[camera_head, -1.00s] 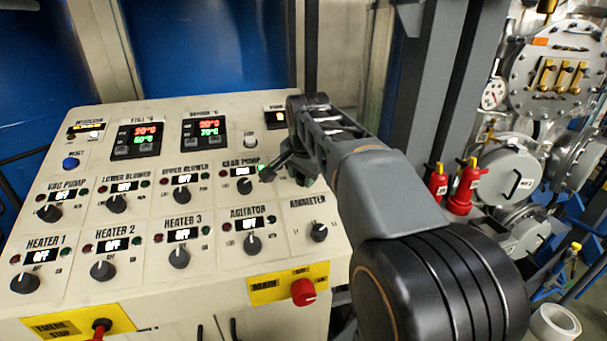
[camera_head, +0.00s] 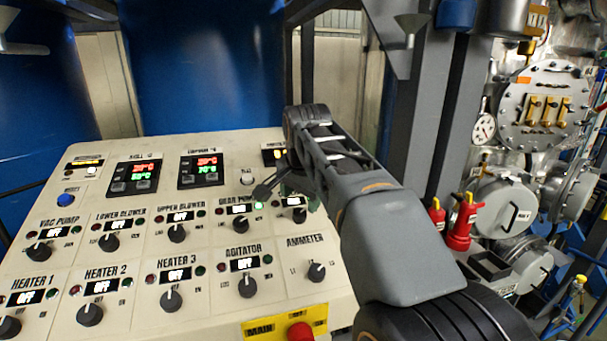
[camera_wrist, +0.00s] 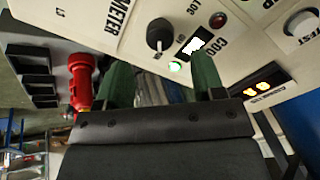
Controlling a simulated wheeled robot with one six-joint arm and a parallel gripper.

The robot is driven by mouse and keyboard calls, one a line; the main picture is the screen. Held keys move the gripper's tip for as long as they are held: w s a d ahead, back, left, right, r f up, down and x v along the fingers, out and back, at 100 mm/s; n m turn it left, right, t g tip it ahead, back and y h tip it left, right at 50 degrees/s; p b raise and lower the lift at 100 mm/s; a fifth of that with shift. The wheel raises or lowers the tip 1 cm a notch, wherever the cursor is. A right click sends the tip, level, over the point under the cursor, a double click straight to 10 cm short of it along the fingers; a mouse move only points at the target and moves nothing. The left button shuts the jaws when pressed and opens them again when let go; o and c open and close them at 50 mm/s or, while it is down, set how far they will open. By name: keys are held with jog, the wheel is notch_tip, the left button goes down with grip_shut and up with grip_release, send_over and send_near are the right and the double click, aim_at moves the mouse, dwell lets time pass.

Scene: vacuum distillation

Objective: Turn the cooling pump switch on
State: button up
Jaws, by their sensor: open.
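The cooling pump switch is a black rotary knob (camera_head: 299,214) at the right end of the row of pump and blower switches. Its lit display sits just above it, and my gripper partly hides this area. In the wrist view the knob (camera_wrist: 160,36) lies beyond my fingertips, next to a part-visible label reading "COO". Its white pointer mark points down in that picture, toward the side of a lit green lamp (camera_wrist: 175,66). My gripper (camera_wrist: 160,64) is open and empty, with its two green fingers apart and clear of the knob. In the head view my gripper (camera_head: 278,186) hangs over the panel's right end.
The cream panel (camera_head: 215,260) holds several similar knobs; the gear pump knob (camera_head: 241,225) is left and the ammeter knob (camera_head: 316,271) below. A red main button (camera_head: 300,331) is at the front. Red valves (camera_head: 460,222) stand right of the panel.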

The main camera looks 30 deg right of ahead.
jog(key=v, duration=0.7)
jog(key=shift+s+r, duration=0.15)
jog(key=shift+r, duration=0.3)
jog(key=shift+a, duration=0.1)
